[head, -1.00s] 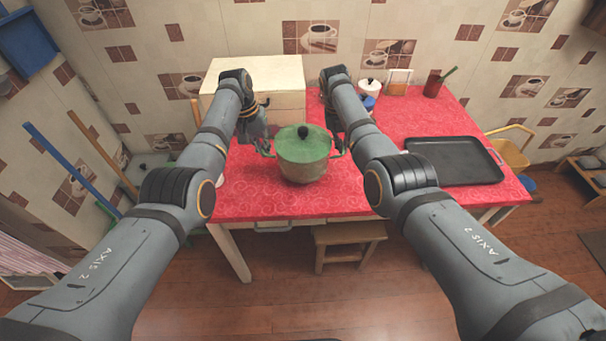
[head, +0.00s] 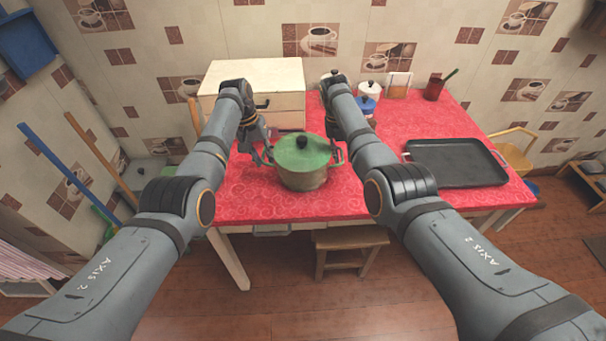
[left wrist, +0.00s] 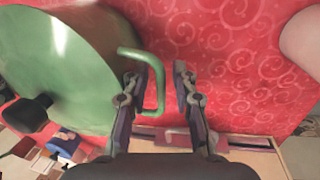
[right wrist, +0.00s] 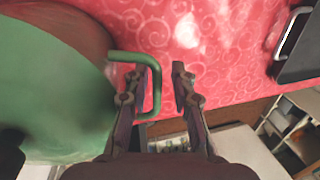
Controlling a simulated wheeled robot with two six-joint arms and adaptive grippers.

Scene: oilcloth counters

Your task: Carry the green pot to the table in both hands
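The green pot (head: 303,178) with a green lid and dark knob appears to stand on the red-covered table (head: 250,205), near its front edge. My left gripper (head: 265,152) is at the pot's left handle. In the left wrist view, its fingers (left wrist: 161,88) are apart, with the green handle (left wrist: 158,95) between them, nearer one finger. My right gripper (head: 341,148) is at the right handle, partly hidden by my arm. In the right wrist view, its fingers (right wrist: 157,88) are also apart around the handle (right wrist: 156,90).
A black tray (head: 455,163) lies on the table's right part. A cream drawer box (head: 252,78) stands behind the pot. A wooden stool (head: 349,240) is under the front edge.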

